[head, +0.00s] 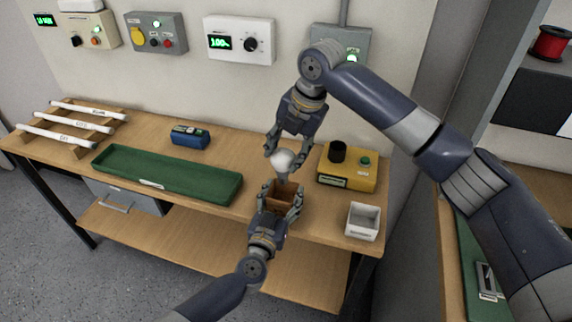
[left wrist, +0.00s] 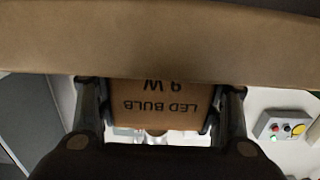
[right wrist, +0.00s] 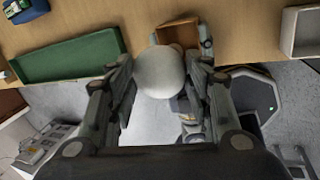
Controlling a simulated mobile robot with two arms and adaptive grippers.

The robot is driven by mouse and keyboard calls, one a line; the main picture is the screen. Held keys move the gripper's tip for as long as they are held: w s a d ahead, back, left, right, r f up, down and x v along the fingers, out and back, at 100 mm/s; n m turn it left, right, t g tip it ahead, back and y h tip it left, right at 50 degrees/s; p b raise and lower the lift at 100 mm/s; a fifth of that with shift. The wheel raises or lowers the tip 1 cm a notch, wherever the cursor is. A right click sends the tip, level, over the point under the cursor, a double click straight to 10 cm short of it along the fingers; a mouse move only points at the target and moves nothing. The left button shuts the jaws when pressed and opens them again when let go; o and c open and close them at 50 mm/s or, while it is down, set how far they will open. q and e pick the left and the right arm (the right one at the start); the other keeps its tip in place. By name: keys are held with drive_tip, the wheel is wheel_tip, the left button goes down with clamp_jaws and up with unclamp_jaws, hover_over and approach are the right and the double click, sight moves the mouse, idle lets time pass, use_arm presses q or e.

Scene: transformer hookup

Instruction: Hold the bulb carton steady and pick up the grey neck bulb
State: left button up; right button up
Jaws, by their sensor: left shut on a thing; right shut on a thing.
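The brown bulb carton (head: 282,195) stands open-topped near the table's front edge. My left gripper (head: 279,207) is shut on its sides. In the left wrist view the carton's printed face (left wrist: 160,104), reading LED BULB 9 W upside down, lies between the fingers. The bulb (head: 284,160), with a pale round globe, is just above the carton opening. My right gripper (head: 286,150) is shut on it from above. In the right wrist view the globe (right wrist: 160,72) sits between the fingers, with the open carton (right wrist: 178,32) behind it.
A yellow tester box (head: 346,172) with a black socket stands right of the carton. A small white bin (head: 362,222) is at the front right. A long green tray (head: 165,173) and a blue device (head: 190,138) lie to the left. White tubes rest on a rack (head: 60,145).

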idle(0.3)
use_arm(q)
drive_tip(key=o, duration=1.1)
